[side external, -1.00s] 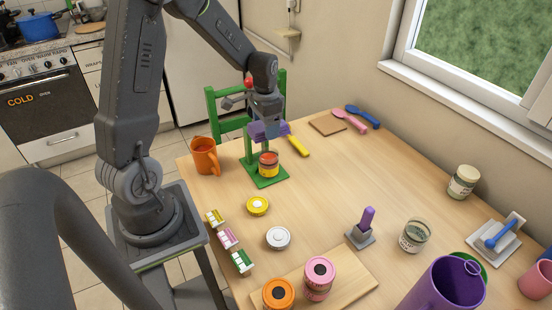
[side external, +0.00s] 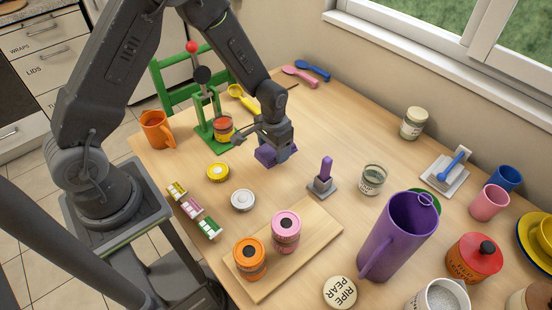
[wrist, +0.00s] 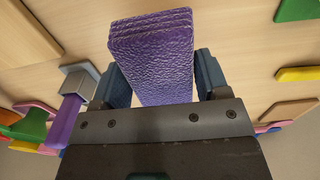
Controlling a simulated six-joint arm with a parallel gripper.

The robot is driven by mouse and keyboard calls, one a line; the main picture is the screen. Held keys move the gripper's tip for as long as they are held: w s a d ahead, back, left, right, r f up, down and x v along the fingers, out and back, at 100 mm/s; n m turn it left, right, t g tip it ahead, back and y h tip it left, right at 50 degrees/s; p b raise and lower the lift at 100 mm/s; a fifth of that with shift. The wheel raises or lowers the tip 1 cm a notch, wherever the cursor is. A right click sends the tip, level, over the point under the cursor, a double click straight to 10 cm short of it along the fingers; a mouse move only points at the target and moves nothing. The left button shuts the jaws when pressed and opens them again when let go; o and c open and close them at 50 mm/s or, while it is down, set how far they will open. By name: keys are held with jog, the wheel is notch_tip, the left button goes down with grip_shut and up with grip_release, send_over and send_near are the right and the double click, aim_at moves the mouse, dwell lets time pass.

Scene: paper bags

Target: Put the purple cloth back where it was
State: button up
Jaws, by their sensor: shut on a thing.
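The purple cloth (side external: 264,156) is a folded, textured pad. My gripper (side external: 277,146) is shut on it and holds it over the middle of the table, to the right of the green stand. In the wrist view the cloth (wrist: 152,55) sits between the two fingers and sticks out beyond them. A grey holder (side external: 322,187) with an upright purple piece (side external: 326,167) stands to the right of my gripper. I cannot tell how high the cloth is above the table.
The green stand (side external: 205,128) holds a red-topped jar (side external: 223,128). A wooden board (side external: 315,243) bears an orange-lidded jar (side external: 249,258) and a pink-lidded jar (side external: 286,231). A glass jar (side external: 372,179) and a tall purple jug (side external: 395,235) stand right. The table's centre is fairly clear.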

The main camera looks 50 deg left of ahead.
jog(key=shift+w+d+f, duration=0.1)
jog(key=shift+d+f, duration=0.1)
jog(key=shift+d, duration=0.1)
jog(key=shift+f, duration=2)
jog(key=shift+f, duration=0.2)
jog(key=o, duration=0.8)
jog(key=shift+r, duration=0.1)
